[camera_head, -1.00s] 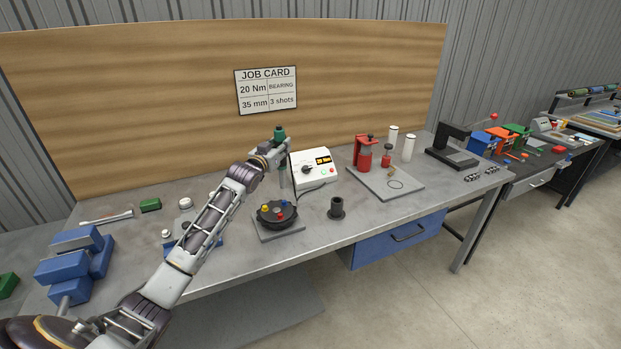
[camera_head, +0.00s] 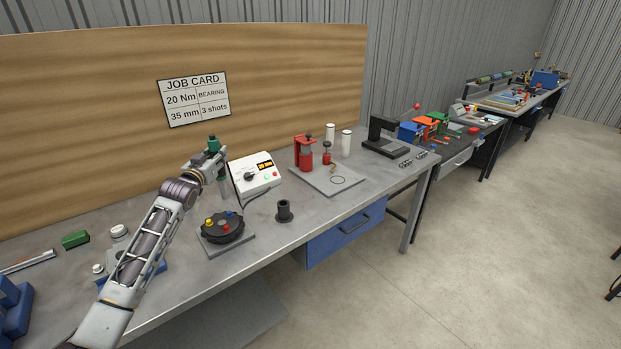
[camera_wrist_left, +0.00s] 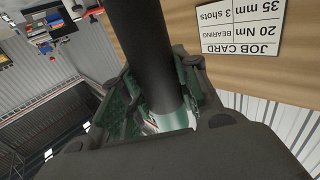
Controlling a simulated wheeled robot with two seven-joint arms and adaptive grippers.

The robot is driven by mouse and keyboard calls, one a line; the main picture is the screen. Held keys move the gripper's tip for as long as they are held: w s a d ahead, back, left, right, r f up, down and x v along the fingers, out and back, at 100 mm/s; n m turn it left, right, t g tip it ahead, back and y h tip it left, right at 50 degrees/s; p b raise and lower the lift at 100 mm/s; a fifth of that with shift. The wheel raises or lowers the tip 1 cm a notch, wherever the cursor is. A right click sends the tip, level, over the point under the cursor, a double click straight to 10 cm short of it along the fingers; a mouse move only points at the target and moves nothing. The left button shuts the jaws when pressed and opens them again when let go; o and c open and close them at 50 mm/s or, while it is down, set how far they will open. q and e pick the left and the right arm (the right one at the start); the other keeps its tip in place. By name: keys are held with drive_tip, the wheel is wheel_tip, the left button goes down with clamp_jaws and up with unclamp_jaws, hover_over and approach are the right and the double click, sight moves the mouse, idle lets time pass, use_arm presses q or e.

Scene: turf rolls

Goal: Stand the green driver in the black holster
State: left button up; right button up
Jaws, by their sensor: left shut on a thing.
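The green driver (camera_head: 213,143) is upright above the bench, its green top showing over my left gripper (camera_head: 220,162) and its body hanging below. My left gripper is shut on it. In the left wrist view, the driver's dark shaft (camera_wrist_left: 148,45) and green part run between the fingers (camera_wrist_left: 155,98). The black holster (camera_head: 284,211) stands upright on the bench, an open-topped cup with a wider foot, to the right of and nearer than the driver. The driver is apart from it. My right gripper is not in view.
A round black fixture with coloured knobs (camera_head: 222,227) sits on a plate left of the holster. A white controller box (camera_head: 256,174) stands behind, with a cable near it. A red press (camera_head: 304,153) stands on a plate farther right. The bench around the holster is clear.

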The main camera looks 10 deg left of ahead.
use_arm(q)
drive_tip(key=shift+r, duration=0.15)
drive_tip(key=s+d+r, duration=0.3)
drive_tip(key=d+r, duration=0.4)
drive_tip(key=r, duration=0.4)
drive_tip(key=s+d+f+m+h, duration=0.1)
drive_tip(key=s+d+f+h, duration=0.2)
drive_tip(key=d, duration=0.5)
drive_tip(key=s+d+f, duration=0.3)
drive_tip(key=s+f, duration=0.3)
drive_tip(key=f, duration=0.5)
drive_tip(key=s+d+f+y, duration=0.1)
drive_tip(key=s+d+f, duration=0.2)
drive_tip(key=s+f, duration=0.4)
drive_tip(key=s+d+f, duration=0.3)
drive_tip(key=s+f, duration=0.3)
drive_tip(key=f, duration=1.1)
drive_tip(key=shift+s+d+y+b, duration=0.2)
drive_tip(key=shift+d+y+b, duration=0.1)
drive_tip(key=shift+y, duration=0.1)
drive_tip(key=shift+r, duration=0.1)
